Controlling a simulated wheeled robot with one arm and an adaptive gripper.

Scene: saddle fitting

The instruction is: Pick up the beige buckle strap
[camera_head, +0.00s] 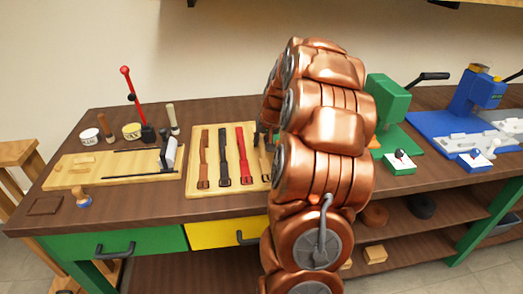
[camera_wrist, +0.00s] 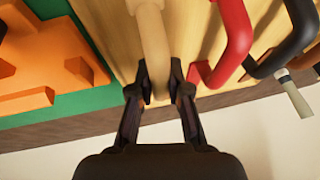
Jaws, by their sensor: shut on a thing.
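The beige buckle strap (camera_wrist: 153,35) runs down the wrist view between the two dark fingers of my gripper (camera_wrist: 160,88). The fingers are shut on it, one on each side. In the head view only a sliver of the beige strap (camera_head: 264,163) shows at the right of the light wooden board (camera_head: 234,135). My copper arm hides most of the gripper and that end of the board. I cannot tell whether the strap is clear of the board.
Red (camera_head: 246,160), black (camera_head: 223,160) and brown (camera_head: 204,160) straps lie left of the beige one. A green press (camera_head: 388,100) and a blue machine (camera_head: 478,100) stand to the right. A wooden board with a roller (camera_head: 168,152) is at left.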

